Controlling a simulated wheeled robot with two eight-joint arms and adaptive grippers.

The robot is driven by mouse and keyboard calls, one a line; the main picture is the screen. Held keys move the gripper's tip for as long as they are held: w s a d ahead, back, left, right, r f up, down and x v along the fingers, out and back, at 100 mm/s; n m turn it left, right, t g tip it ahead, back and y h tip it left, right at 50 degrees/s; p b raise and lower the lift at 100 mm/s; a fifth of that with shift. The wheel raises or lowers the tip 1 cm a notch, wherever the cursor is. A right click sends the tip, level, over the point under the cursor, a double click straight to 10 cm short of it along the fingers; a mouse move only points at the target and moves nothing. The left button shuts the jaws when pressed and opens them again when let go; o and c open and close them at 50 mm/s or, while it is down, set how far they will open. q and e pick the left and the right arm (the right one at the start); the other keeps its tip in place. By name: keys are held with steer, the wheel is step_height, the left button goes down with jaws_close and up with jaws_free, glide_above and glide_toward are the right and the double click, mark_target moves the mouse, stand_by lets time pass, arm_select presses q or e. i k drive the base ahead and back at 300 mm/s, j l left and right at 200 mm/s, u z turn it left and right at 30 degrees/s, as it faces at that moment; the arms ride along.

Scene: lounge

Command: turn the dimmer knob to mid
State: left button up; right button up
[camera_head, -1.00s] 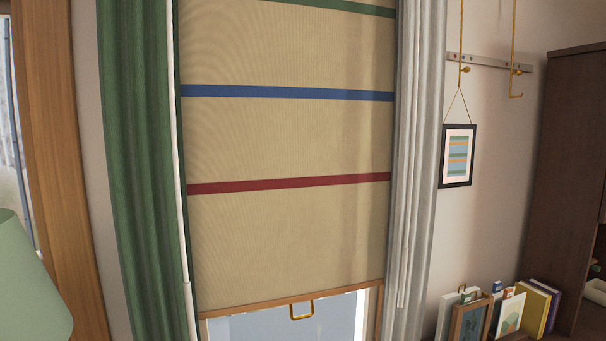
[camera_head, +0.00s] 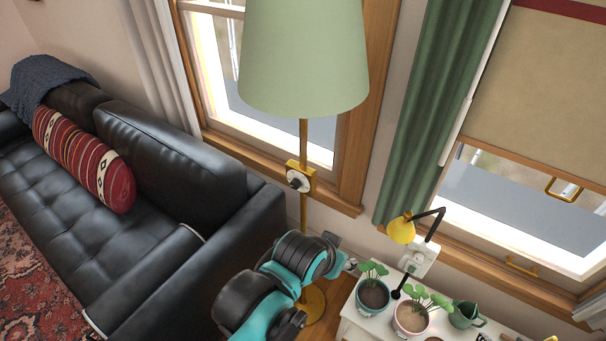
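The dimmer knob (camera_head: 296,180) is a dark round knob on a white dial. It sits on a brass plate (camera_head: 309,174) fixed to the pole of a floor lamp with a pale green shade (camera_head: 304,55). The knob's exact setting is too small to read. My black and teal arm, which seems to be the left, rises in front of the lamp's lower pole, below the knob and apart from it. Only a small grey part shows at its end; I cannot make out gripper fingers. My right gripper is not in view.
A black sofa (camera_head: 150,190) with a red patterned cushion (camera_head: 85,160) stands at left. A white table (camera_head: 352,322) at lower right holds potted plants (camera_head: 373,292), a green jug (camera_head: 466,314) and a yellow desk lamp (camera_head: 401,229). A green curtain (camera_head: 430,120) hangs behind.

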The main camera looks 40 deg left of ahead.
mark_target(295, 183)
steer(key=k+u, duration=0.3)
steer(key=k, duration=0.25)
steer(key=k+j+u, duration=0.1)
steer(key=j+u, duration=0.15)
steer(key=k+j+u, duration=0.1)
steer(key=j+u, duration=0.15)
